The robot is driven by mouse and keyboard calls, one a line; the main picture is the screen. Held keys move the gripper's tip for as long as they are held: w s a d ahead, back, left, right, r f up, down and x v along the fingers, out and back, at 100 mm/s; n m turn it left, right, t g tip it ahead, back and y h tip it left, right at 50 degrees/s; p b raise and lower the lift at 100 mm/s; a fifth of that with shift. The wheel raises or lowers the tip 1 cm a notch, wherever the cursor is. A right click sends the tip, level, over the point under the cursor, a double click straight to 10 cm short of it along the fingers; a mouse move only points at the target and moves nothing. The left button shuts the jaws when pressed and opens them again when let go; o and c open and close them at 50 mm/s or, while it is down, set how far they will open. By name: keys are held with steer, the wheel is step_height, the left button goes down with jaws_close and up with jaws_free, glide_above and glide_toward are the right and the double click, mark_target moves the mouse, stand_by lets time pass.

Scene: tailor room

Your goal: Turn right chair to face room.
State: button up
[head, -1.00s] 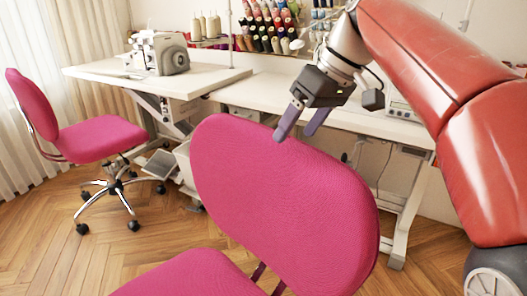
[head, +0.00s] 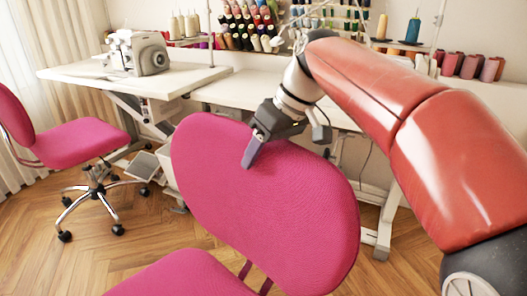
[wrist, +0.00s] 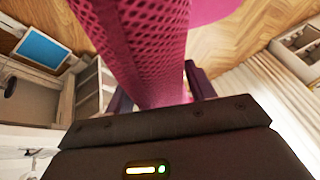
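The right chair is pink, with its tall backrest (head: 265,205) and seat (head: 185,275) in the near middle of the head view. Its backrest stands between me and the white table. My gripper (head: 262,145) is at the top edge of this backrest, pointing down. One finger shows on the near face; the other is hidden behind the backrest in the head view. In the wrist view the backrest (wrist: 145,50) runs between two spread fingers (wrist: 160,92). I cannot tell whether either finger touches it.
A second pink chair (head: 75,143) on a wheeled base stands at the left. White tables (head: 225,92) with a sewing machine (head: 138,54) line the wall, and thread spools (head: 248,25) hang above. Wooden floor (head: 75,262) is clear at the lower left.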

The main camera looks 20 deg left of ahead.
mark_target(237, 142)
steer(key=c, duration=0.9)
steer(key=shift+w+a+n+g, duration=0.25)
steer(key=shift+a+n, duration=0.25)
steer(key=shift+a, duration=0.6)
steer(key=shift+w+a+n+g, duration=0.15)
steer(key=shift+w+a+n, duration=0.3)
steer(key=shift+a, duration=0.7)
steer(key=shift+w+a+n+g, duration=0.25)
steer(key=shift+a+n, duration=0.3)
steer(key=shift+a, duration=0.55)
steer(key=o, duration=1.4)
steer(key=shift+c, duration=0.2)
steer(key=shift+v, duration=3.95)
